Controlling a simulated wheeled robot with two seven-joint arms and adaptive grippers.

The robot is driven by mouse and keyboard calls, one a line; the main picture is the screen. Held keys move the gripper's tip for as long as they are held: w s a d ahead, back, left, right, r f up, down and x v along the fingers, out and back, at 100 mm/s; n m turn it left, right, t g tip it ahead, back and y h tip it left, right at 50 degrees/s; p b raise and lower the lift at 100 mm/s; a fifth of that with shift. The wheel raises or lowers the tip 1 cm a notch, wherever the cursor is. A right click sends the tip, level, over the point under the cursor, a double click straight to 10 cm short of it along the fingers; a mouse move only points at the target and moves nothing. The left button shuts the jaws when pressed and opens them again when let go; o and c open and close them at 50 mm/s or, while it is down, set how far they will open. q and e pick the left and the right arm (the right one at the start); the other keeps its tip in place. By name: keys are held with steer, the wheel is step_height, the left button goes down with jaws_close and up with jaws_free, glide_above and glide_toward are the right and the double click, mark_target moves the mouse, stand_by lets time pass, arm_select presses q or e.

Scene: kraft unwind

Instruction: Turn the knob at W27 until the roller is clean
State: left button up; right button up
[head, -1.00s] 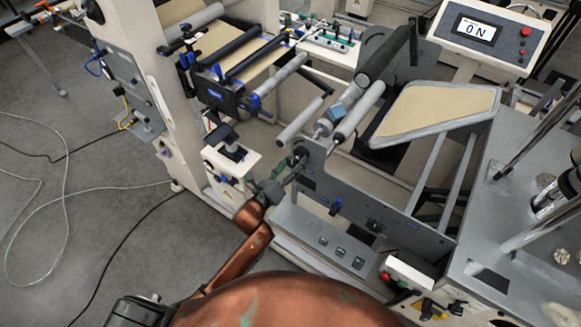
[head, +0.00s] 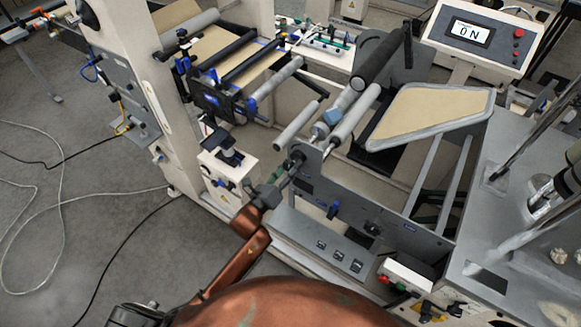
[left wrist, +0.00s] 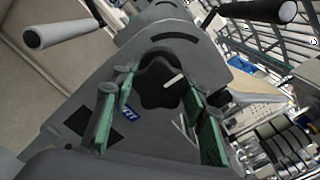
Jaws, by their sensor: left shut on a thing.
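A black lobed knob (left wrist: 160,88) is on the grey side plate, seen in the left wrist view. A small blue tag (left wrist: 127,112) next to it is only partly readable. My left gripper (left wrist: 158,100) has its green-padded fingers on either side of the knob and is shut on it. In the head view my left gripper (head: 272,191) reaches the near upper corner of the side plate (head: 345,203) and mostly covers the knob. Pale grey rollers (head: 355,114) lie behind that plate. I cannot tell how clean they are. My right gripper is not in view.
A grey machine table (head: 510,240) with posts stands at the right. Cables (head: 62,215) lie on the open floor at left.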

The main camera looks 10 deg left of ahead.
arm_select(q)
steer(key=m, duration=0.3)
steer(key=shift+f+m+b, duration=0.1)
steer(key=shift+m+b, duration=0.3)
steer(key=m, duration=0.4)
steer(key=shift+m+b, duration=0.35)
steer(key=shift+m, duration=0.05)
steer(key=m, duration=0.4)
steer(key=shift+m, duration=1.1)
steer(key=o, duration=1.2)
steer(key=v, duration=0.7)
